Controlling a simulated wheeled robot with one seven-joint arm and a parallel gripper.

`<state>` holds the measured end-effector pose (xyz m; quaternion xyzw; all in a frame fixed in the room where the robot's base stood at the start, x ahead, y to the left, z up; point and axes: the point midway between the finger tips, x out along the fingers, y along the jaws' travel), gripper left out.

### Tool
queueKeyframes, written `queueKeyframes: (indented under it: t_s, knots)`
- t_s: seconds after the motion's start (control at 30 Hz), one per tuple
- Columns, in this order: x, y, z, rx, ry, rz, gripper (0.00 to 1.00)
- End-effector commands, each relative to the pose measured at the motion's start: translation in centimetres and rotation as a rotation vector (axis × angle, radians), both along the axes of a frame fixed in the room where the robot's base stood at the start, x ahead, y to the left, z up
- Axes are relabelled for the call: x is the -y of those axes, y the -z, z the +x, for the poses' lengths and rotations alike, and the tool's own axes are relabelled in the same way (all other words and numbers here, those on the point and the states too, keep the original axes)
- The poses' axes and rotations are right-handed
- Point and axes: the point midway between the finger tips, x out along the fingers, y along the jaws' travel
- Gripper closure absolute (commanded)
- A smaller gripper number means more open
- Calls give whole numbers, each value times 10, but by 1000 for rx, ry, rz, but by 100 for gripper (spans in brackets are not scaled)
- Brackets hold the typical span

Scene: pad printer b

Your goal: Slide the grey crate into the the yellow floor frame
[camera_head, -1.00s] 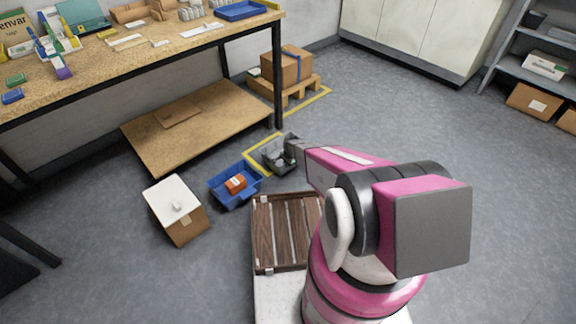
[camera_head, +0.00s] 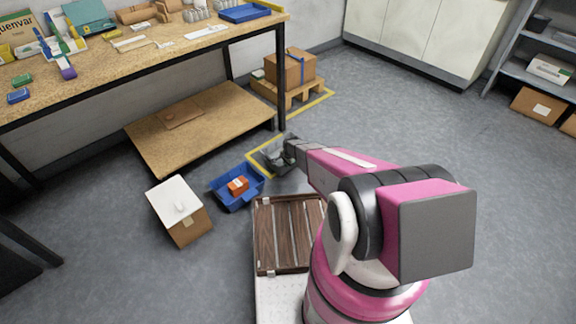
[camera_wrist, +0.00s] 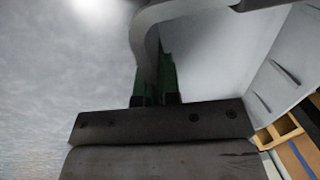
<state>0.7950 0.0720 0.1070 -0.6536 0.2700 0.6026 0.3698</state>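The grey crate (camera_head: 268,157) is on the floor beyond my base in the head view, partly hidden by my gripper (camera_head: 291,150). The yellow floor frame (camera_head: 256,166) is a painted outline; its left corner and two sides show around the crate's left end. The crate lies at least partly inside; its right side is hidden. In the wrist view, my gripper's green-padded fingers (camera_wrist: 157,88) are close together on a curved grey strip, which looks like the crate's rim or handle (camera_wrist: 148,40).
A blue bin (camera_head: 225,203) with an orange item stands left of the frame. A table leg (camera_head: 282,90) stands just behind. A pallet with a carton (camera_head: 291,68) is farther back. A white-topped box (camera_head: 187,228) is at left. Floor to the right is clear.

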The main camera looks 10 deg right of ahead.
Motion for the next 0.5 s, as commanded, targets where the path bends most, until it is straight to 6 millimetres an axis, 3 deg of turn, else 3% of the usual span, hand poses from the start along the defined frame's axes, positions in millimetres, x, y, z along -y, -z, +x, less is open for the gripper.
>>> queueKeyframes:
  t_s: [0.5]
  knots:
    - [-7,0,10,0,0,0,100]
